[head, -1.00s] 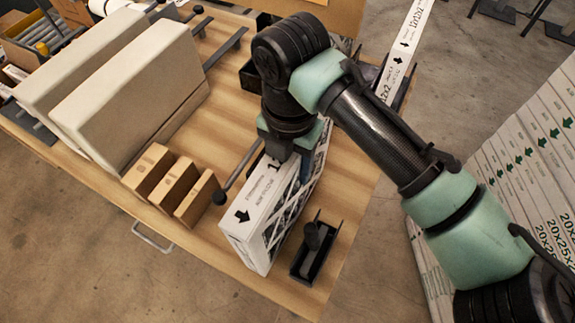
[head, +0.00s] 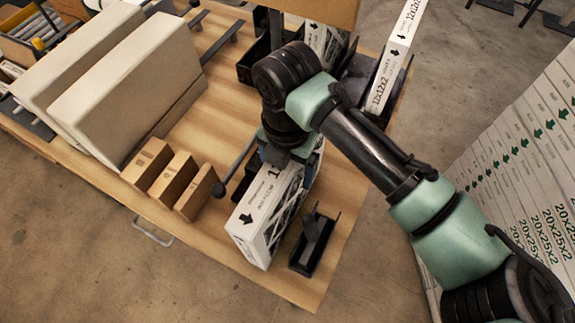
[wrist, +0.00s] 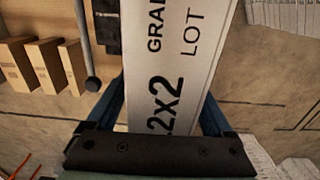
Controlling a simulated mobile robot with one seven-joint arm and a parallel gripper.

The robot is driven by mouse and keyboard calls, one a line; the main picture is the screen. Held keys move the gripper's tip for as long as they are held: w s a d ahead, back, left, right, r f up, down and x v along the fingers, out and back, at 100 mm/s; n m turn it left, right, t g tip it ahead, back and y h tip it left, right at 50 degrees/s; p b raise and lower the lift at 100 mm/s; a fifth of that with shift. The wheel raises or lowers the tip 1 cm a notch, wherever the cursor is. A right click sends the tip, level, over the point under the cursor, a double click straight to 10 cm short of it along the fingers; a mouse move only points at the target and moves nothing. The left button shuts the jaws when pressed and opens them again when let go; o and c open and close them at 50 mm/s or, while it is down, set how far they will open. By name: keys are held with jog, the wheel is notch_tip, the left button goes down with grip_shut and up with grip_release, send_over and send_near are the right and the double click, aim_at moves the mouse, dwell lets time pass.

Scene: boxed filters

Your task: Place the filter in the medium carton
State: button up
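The filter (head: 262,215) is a thin white box with black print and a patterned broad side, standing on edge in the head view. My gripper (head: 288,160) is over its top edge at the far end. In the wrist view, the fingers of my gripper (wrist: 165,118) lie against both sides of the filter (wrist: 170,65), shut on it. I cannot tell whether its lower edge touches the table. Three small brown cartons (head: 172,180) stand left of it. Two large beige cartons (head: 125,95) stand farther left. I cannot tell which carton is the medium one.
A black holder (head: 316,245) stands close to the right of the filter on the wooden table (head: 215,115). A dark rod with a round knob (head: 219,190) lies to its left. Another white filter box (head: 393,58) stands behind my arm. Stacked boxes (head: 520,180) fill the right.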

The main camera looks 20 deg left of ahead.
jog(key=shift+r, duration=0.15)
notch_tip(320, 180, up, 12)
jog(key=shift+r+b, duration=0.1)
jog(key=shift+b, duration=1.15)
